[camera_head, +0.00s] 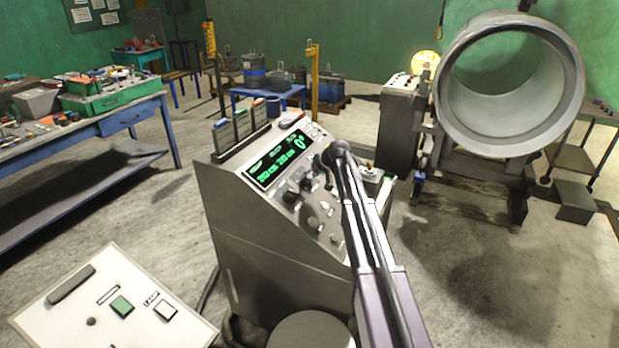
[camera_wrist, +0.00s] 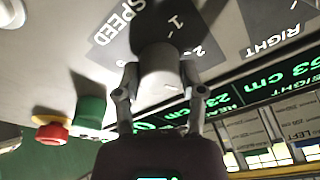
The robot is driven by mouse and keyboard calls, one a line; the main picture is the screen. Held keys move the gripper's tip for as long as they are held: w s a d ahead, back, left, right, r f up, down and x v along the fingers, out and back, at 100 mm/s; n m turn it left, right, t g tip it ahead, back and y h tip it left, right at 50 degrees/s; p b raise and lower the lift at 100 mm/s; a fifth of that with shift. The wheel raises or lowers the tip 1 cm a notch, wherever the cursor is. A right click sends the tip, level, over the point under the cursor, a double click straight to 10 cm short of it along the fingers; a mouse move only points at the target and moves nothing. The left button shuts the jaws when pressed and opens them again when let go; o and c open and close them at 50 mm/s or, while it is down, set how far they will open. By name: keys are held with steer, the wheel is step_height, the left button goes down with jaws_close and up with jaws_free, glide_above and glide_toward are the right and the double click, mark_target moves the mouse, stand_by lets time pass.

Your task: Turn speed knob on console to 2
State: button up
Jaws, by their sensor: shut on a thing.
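The console (camera_head: 245,235) stands in the middle of the head view, with a green lit display (camera_head: 277,160) and several knobs on its sloped face. My gripper (camera_head: 326,158) reaches its upper right part; the arm hides some of the panel there. In the wrist view the grey speed knob (camera_wrist: 160,72) sits between the two fingers of my gripper (camera_wrist: 160,95), which are shut on its sides. The SPEED label (camera_wrist: 115,22) and the marks 1 and 2 (camera_wrist: 195,51) show beside it. I cannot tell which mark the knob points to.
A green button (camera_wrist: 90,110) and a red button (camera_wrist: 50,132) on yellow lie near the knob. A white panel (camera_head: 60,305) with a green button is at the lower left. A workbench (camera_head: 160,105) stands left, a large pipe ring (camera_head: 455,75) right.

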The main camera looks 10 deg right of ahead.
steer(key=n, duration=0.4)
steer(key=shift+n+g+y, duration=0.3)
steer(key=shift+n, duration=0.1)
steer(key=shift+s+n, duration=0.1)
steer(key=shift+n, duration=1.6)
steer(key=o, duration=1)
steer(key=shift+o, duration=0.8)
